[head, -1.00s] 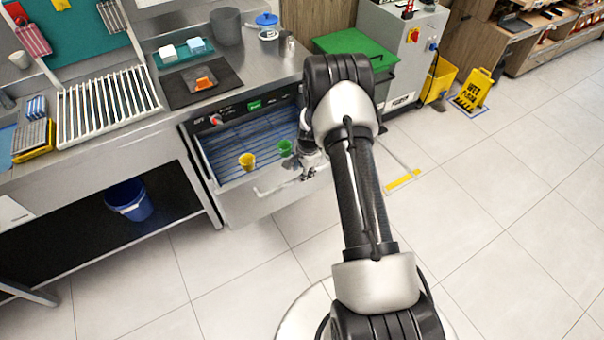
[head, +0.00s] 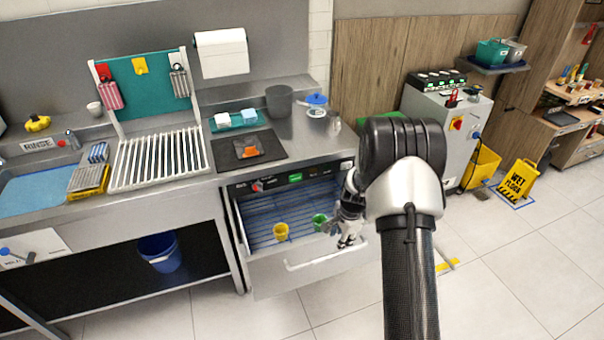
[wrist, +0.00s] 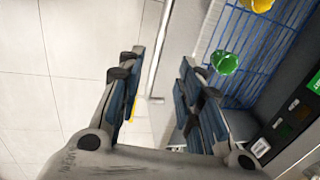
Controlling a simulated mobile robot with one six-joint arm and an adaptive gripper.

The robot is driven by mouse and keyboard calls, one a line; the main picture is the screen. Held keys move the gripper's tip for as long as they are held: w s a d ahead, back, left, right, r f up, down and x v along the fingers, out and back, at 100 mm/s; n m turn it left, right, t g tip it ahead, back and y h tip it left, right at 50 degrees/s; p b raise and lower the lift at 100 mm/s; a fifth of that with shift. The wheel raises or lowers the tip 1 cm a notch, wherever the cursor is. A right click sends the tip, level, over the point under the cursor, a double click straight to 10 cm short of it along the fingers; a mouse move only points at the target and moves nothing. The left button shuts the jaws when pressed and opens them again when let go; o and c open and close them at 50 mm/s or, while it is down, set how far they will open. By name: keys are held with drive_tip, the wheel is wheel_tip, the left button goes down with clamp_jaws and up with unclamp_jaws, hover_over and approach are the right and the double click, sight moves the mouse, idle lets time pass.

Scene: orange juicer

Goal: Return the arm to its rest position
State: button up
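My gripper (head: 350,228) hangs at the right front of an open drawer (head: 262,270) under the steel counter. In the wrist view my gripper (wrist: 160,92) has its two fingers well apart, with only the drawer's edge and floor showing between them. My upper arm covers part of the view to the right of the drawer.
The drawer's front handle (head: 326,259) sticks out below my gripper. A grey machine (head: 462,128), a yellow bucket (head: 482,165) and a yellow wet-floor sign (head: 517,180) stand at the right. A blue bucket (head: 160,253) sits under the counter. The floor in front is clear.

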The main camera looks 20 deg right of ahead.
drive_tip(key=shift+r, duration=0.1)
drive_tip(key=s+a+r+n, duration=0.3)
drive_tip(key=r, duration=0.5)
drive_tip(key=s+a+r+n+t, duration=0.15)
drive_tip(key=a+r, duration=0.25)
drive_tip(key=r, duration=0.4)
drive_tip(key=s+a+r+n, duration=0.3)
drive_tip(key=s+r, duration=0.1)
drive_tip(key=r, duration=0.4)
drive_tip(key=s+a+r+n, duration=0.2)
drive_tip(key=s+n, duration=0.1)
drive_tip(key=s, duration=0.4)
drive_tip(key=s+a+r+n, duration=0.3)
drive_tip(key=s, duration=0.5)
drive_tip(key=s+a+r+n, duration=0.2)
drive_tip(key=s+r+n, duration=0.1)
drive_tip(key=s, duration=0.5)
drive_tip(key=shift+a+r+n+t, duration=0.25)
drive_tip(key=shift+a+n+t, duration=0.1)
drive_tip(key=shift+n+t, duration=0.15)
